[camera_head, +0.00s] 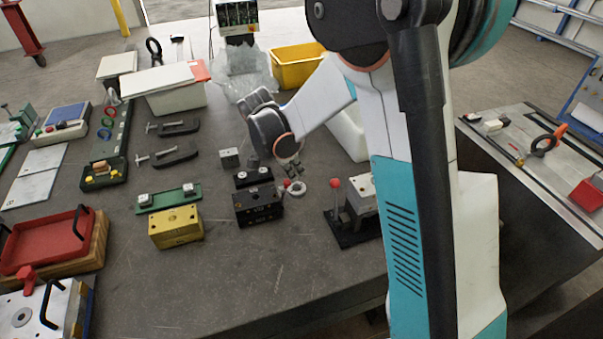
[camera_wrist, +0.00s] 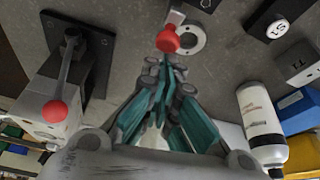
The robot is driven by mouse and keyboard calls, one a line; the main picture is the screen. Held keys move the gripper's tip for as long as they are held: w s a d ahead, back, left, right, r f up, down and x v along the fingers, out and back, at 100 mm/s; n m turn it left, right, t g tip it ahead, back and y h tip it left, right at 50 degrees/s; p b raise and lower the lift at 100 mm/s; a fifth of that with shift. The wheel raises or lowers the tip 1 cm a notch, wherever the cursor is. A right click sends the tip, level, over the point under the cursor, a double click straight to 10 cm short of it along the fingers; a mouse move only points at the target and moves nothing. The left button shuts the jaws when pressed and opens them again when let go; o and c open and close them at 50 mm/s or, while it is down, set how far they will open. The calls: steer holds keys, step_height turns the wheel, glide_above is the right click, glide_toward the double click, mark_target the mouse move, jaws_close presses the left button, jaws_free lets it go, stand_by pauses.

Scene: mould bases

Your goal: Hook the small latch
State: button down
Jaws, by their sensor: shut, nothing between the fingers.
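The small latch has a red ball knob (camera_wrist: 167,40) and stands by a pale round ring (camera_wrist: 190,40) at the top middle of the wrist view. In the head view its red knob (camera_head: 287,183) and the ring (camera_head: 301,188) are just below my gripper (camera_head: 296,170). My gripper (camera_wrist: 168,68) is shut and empty, its fingertips close to the knob. I cannot tell whether they touch it. A larger latch with a red-knobbed lever (camera_wrist: 55,108) on a dark plate is at the left of the wrist view; its knob (camera_head: 335,183) also shows in the head view.
Black blocks (camera_head: 258,205) stand left of the small latch, with a yellow block (camera_head: 176,228) and a green base (camera_head: 168,197) farther left. A white bottle (camera_wrist: 262,120) lies to the right in the wrist view. The front of the table (camera_head: 240,280) is clear.

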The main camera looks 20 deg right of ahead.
steer(key=shift+a+r, duration=0.2)
steer(key=shift+a, duration=0.6)
steer(key=shift+a+r, duration=0.15)
steer(key=shift+a, duration=0.6)
steer(key=shift+w+d+r, duration=0.1)
steer(key=shift+d, duration=0.2)
steer(key=d+p+v, duration=0.1)
steer(key=v, duration=0.8)
steer(key=shift+w+r+p, duration=0.2)
steer(key=shift+r+p, duration=0.15)
steer(key=shift+r, duration=0.05)
steer(key=shift+d, duration=0.1)
